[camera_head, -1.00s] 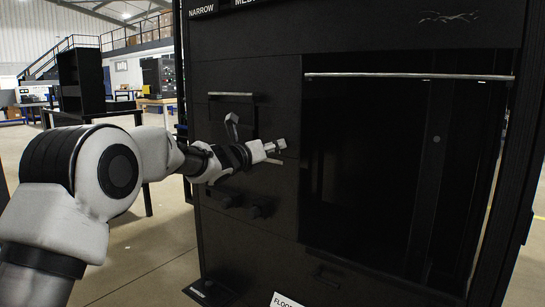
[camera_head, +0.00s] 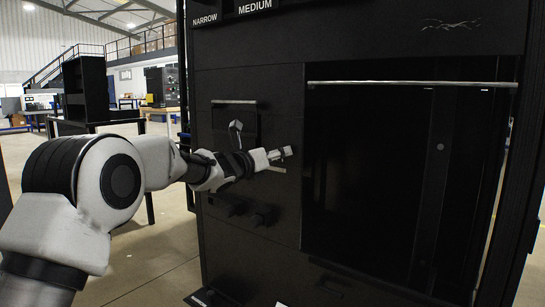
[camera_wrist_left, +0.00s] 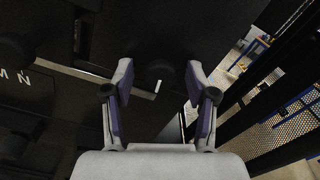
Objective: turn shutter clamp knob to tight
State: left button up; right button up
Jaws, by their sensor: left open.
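A dark round knob (camera_wrist_left: 160,70) with a short white mark shows between the fingers of my left gripper (camera_wrist_left: 158,78) in the left wrist view. The fingers stand apart on either side of it; I cannot tell whether they touch it. In the head view my left gripper (camera_head: 280,154) is in front of the black cabinet panel, right of a small lever (camera_head: 236,130). The knob between the fingers cannot be made out in the head view. My right gripper is not in view.
The black cabinet (camera_head: 255,85) has a bar handle (camera_head: 234,102) and two dark protruding parts (camera_head: 262,215) below my arm. A large dark opening with a silver rail (camera_head: 410,83) lies to the right. Open floor (camera_head: 155,250) is at left.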

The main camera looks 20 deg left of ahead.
pick_arm(q)
jog(key=v, duration=1.2)
jog(key=shift+r, duration=0.1)
